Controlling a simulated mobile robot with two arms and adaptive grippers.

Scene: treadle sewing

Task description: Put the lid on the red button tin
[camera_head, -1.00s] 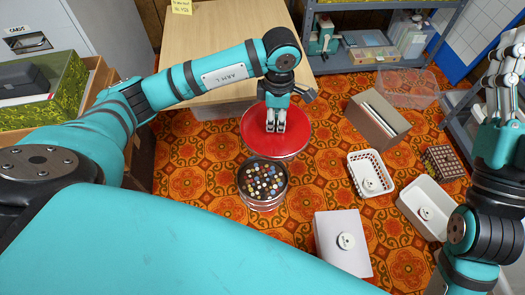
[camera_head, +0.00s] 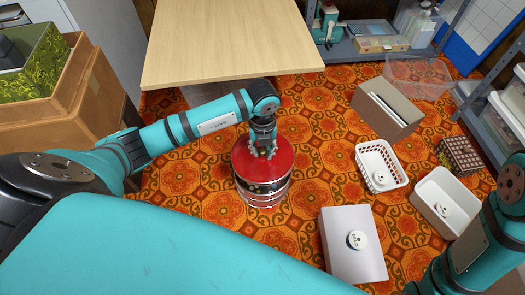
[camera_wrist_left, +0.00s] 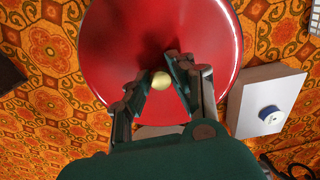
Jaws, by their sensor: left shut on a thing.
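The red lid (camera_head: 247,160) is round and glossy with a small brass-coloured knob (camera_wrist_left: 161,80). My left gripper (camera_head: 264,152) is shut on the lid by this knob, with a finger on each side in the left wrist view (camera_wrist_left: 160,82). The button tin (camera_head: 262,201) stands on the floor below the lid. Its buttons show in a strip under the lid's front edge, so the lid does not close it there. The lid hides the rest of the tin's mouth. My right gripper is out of view; only part of that arm shows at the right.
A grey box (camera_head: 350,265) with a white spool stands right of the tin. A white basket (camera_head: 368,152), a white bin (camera_head: 431,216) and a cardboard box (camera_head: 380,118) are farther right. A wooden table (camera_head: 230,65) stands behind. Patterned floor is free around the tin.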

